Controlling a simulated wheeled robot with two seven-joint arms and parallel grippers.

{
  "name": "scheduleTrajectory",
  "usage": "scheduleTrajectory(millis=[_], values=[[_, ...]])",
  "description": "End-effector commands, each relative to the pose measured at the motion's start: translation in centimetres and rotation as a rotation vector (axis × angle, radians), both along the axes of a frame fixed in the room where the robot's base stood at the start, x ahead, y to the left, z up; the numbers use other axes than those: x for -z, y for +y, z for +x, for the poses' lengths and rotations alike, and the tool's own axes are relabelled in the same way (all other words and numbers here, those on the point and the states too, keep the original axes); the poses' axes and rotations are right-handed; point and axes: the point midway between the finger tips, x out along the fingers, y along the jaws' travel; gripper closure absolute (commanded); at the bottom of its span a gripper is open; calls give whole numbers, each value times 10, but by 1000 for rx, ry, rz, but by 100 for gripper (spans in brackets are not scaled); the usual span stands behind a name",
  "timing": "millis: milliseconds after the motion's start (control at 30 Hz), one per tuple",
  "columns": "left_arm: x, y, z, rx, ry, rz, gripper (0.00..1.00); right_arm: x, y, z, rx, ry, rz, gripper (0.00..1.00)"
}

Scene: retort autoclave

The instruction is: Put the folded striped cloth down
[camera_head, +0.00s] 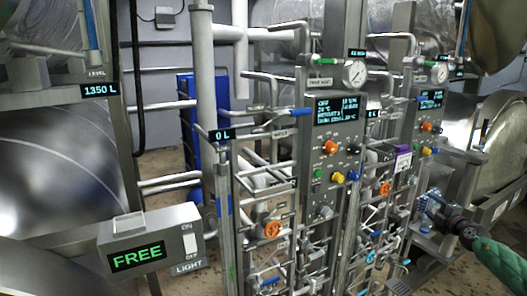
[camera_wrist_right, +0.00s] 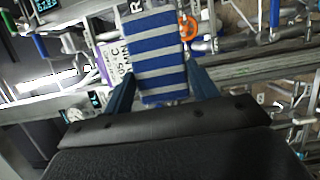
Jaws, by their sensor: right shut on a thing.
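The folded cloth (camera_wrist_right: 156,58) has blue and pale grey stripes and shows in the right wrist view, between the two dark blue fingers of my right gripper (camera_wrist_right: 160,84). The gripper is shut on it. The cloth reaches out beyond the fingertips. In the head view my right gripper (camera_head: 432,207) is at the right, in front of the pipework; the cloth cannot be made out clearly there. My left gripper is not in view.
Dense pipes and valves fill the middle. Two control panels (camera_head: 337,128) carry gauges and coloured knobs. A box with a purple label (camera_head: 403,161) sits beside the right panel. A sign box reading FREE (camera_head: 138,256) stands at lower left. Large steel vessels (camera_head: 50,165) flank the scene.

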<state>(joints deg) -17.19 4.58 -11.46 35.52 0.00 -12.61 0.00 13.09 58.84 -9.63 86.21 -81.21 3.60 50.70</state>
Motion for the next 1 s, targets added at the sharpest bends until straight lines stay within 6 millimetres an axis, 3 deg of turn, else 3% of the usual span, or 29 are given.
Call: scheduleTrajectory(millis=[1000], values=[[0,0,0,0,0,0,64,-14,-15,-3,97,0,2,60]])
